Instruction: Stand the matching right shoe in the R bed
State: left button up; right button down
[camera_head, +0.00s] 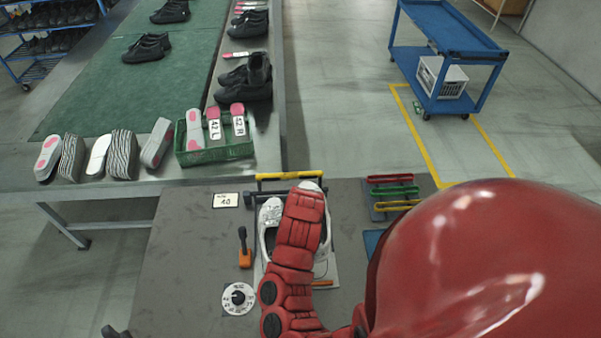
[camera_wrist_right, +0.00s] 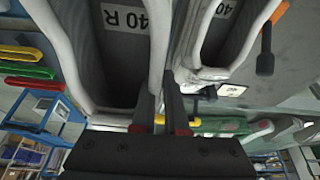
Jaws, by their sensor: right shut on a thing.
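A white shoe marked 40 R (camera_wrist_right: 125,20) fills the left of the right wrist view. My right gripper (camera_wrist_right: 160,110) is shut on the rim of this shoe. In the head view, only a strip of the shoe (camera_head: 325,232) shows beside my red arm, which hides the gripper. The other white shoe (camera_head: 268,222), marked 40 in the wrist view (camera_wrist_right: 222,10), stands close alongside it. Both are over the fixture with the yellow bar (camera_head: 290,176). My arm covers most of the beds, so I cannot tell whether the held shoe touches its bed. My left gripper is not visible.
A card reading 40 (camera_head: 226,200), an orange-based lever (camera_head: 245,250) and a dial (camera_head: 238,298) are left of the fixture. Red, green and yellow handles (camera_head: 390,190) stand right. The table's left part is clear.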

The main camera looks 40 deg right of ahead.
notch_tip(320, 180, down, 2)
jog(key=shift+s+f+b, duration=0.1)
jog(key=shift+f+b, duration=0.1)
jog(key=shift+b, duration=0.5)
notch_tip(320, 180, down, 2)
jog(key=shift+f+b, duration=0.15)
jog(key=shift+b, duration=0.55)
jog(key=shift+f+b, duration=1.45)
jog(key=shift+f, duration=0.3)
jog(key=c, duration=0.9)
grip_release()
jog(key=shift+o, duration=0.2)
jog(key=shift+r, duration=0.1)
